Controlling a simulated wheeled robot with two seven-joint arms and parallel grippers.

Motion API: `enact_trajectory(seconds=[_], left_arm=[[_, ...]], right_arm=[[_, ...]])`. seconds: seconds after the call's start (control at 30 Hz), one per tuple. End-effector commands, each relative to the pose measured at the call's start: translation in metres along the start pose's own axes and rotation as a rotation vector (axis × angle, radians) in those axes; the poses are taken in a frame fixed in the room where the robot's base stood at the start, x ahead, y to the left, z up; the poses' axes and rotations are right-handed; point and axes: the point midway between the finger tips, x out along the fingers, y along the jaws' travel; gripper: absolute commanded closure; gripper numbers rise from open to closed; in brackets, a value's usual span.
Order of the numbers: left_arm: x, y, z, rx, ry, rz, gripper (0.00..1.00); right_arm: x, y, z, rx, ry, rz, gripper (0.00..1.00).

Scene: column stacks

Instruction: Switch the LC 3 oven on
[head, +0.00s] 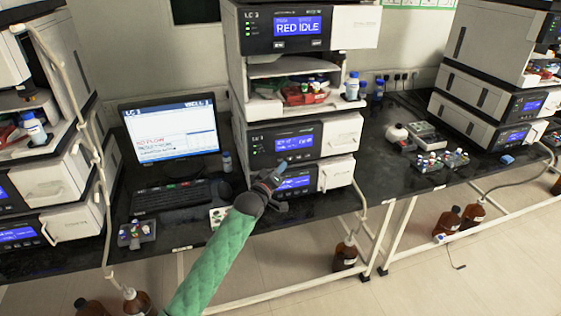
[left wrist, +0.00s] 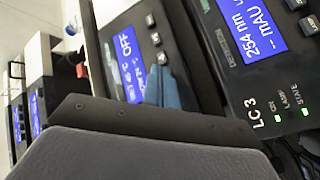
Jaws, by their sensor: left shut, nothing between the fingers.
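The LC 3 oven (head: 263,147) is the upper of the two lower modules in the middle stack. Its blue display (left wrist: 129,55) reads °C and OFF in the left wrist view, with a row of small buttons (left wrist: 156,40) along the display's lower side. My left gripper (head: 281,168) is shut and empty, at the oven's lower front. In the left wrist view its blue-grey fingertips (left wrist: 162,88) cover part of the display edge and button row; I cannot tell whether they touch. Below the oven is the detector (left wrist: 236,72), showing 254 nm. My right gripper is out of view.
A monitor (head: 170,130) and keyboard (head: 172,196) stand left of the stack. A tray of vials (head: 440,160) and a grey device (head: 428,136) lie to its right. Similar stacks stand at both sides. Brown bottles (head: 345,254) stand on the floor below.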

Motion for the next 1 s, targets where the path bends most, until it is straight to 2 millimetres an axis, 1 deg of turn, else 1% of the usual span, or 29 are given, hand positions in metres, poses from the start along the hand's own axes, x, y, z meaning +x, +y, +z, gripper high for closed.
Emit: enact_trajectory(seconds=[0.37, 0.83, 1.0], left_arm=[[0.005, -0.004, -0.004, 0.001, 0.000, 0.000, 1.00], [0.006, -0.004, -0.005, 0.000, 0.000, 0.000, 1.00], [0.008, -0.005, -0.006, 0.000, 0.000, 0.000, 1.00]], right_arm=[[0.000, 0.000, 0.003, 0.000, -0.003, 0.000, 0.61], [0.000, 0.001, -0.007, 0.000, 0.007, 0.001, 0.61], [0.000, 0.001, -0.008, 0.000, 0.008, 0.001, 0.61]])
